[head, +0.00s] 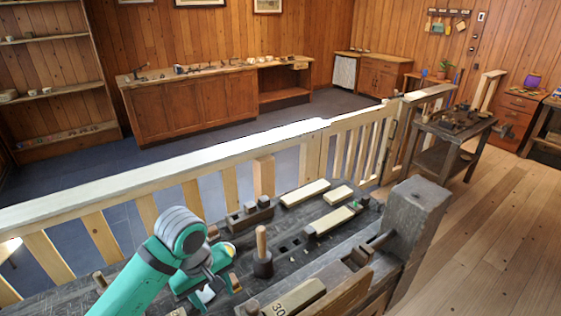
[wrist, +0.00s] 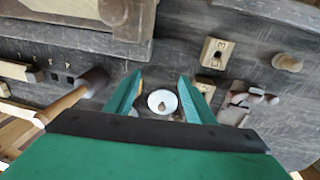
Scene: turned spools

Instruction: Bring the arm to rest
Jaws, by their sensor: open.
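My teal gripper (head: 203,288) hangs low over the dark workbench (head: 290,222) at the bottom left of the head view. In the wrist view its two fingers (wrist: 162,88) are spread apart, with nothing held between them. A small white round piece with a brown centre (wrist: 162,103) shows in the gap between the fingers. I cannot tell its height relative to the fingertips. A mallet with a wooden handle (head: 261,243) stands just right of my gripper; it also shows at the left in the wrist view (wrist: 66,104).
Pale wooden blocks (head: 305,192) and a wooden plane (head: 250,213) lie at the back of the bench. A numbered block (head: 292,298) lies at its front. A dark vise post (head: 420,205) rises at the right end. A wooden railing (head: 240,150) runs close behind the bench.

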